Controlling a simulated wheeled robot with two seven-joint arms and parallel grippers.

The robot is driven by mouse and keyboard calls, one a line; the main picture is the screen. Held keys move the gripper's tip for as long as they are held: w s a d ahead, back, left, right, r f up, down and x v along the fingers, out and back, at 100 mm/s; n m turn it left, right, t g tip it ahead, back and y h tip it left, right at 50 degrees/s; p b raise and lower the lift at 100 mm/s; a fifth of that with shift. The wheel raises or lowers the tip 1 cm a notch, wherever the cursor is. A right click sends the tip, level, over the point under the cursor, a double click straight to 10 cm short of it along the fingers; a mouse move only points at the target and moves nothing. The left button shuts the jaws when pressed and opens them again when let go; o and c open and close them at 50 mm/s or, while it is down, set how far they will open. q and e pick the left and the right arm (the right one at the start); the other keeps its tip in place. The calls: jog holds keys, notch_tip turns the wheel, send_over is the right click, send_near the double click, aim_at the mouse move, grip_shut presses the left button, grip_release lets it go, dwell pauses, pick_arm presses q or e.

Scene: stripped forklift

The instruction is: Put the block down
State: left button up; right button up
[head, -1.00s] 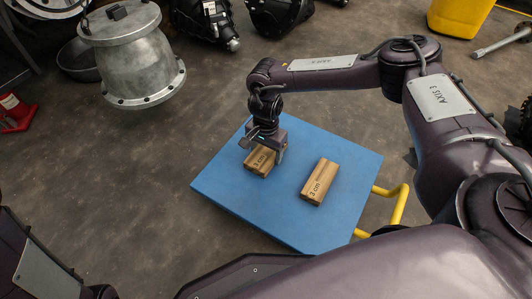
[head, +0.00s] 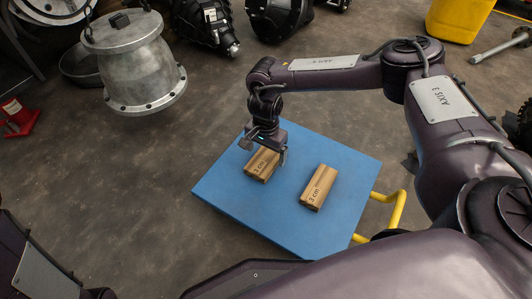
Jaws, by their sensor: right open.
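Two wooden blocks marked "3 cm" lie on a blue cart top (head: 285,222). The left block (head: 260,168) lies directly below my right gripper (head: 264,152), near the back left of the top. The right block (head: 319,187) lies apart from it, with bare blue surface between them. My right gripper points down with its fingers apart, at the upper part of the left block. The block appears to rest on the blue top. The gripper hides part of its upper end. My left gripper is not in view.
A yellow handle (head: 392,212) sticks out at the cart's right side. A metal housing (head: 133,65) hangs at the upper left. Dark machine parts (head: 207,22) and a yellow container (head: 459,18) stand at the back. The front of the blue top is clear.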

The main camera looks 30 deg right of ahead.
aim_at(266, 158)
notch_tip(266, 158, up, 10)
jog(key=p, duration=0.4)
jog(key=shift+f, duration=0.25)
